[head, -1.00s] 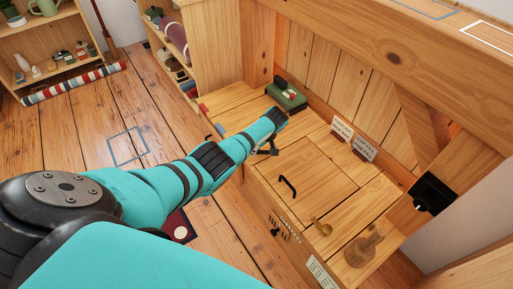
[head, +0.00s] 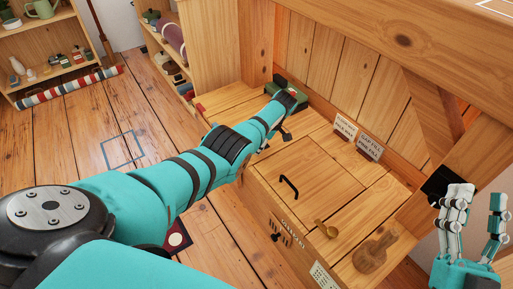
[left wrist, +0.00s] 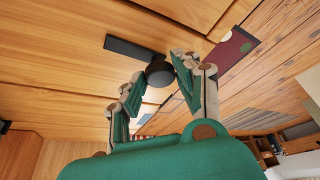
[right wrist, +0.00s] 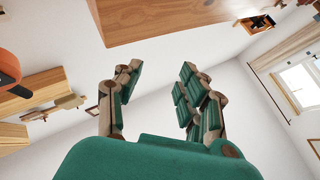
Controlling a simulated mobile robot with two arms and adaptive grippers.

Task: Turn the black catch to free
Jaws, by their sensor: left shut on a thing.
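In the left wrist view, the black catch shows as a round dark knob (left wrist: 160,74) beside a flat dark bar (left wrist: 130,48) on a wooden face. My left gripper (left wrist: 158,82) has its fingers on both sides of the knob and is shut on it. In the head view, my left arm reaches over the wooden chest, and its forearm and hand hide the catch. My right gripper (head: 474,200) is at the lower right of the head view. Its fingers are apart and empty, as the right wrist view (right wrist: 160,75) also shows.
A black box (head: 437,184) sits on the brace near my right gripper. Open floor (head: 75,145) lies left.

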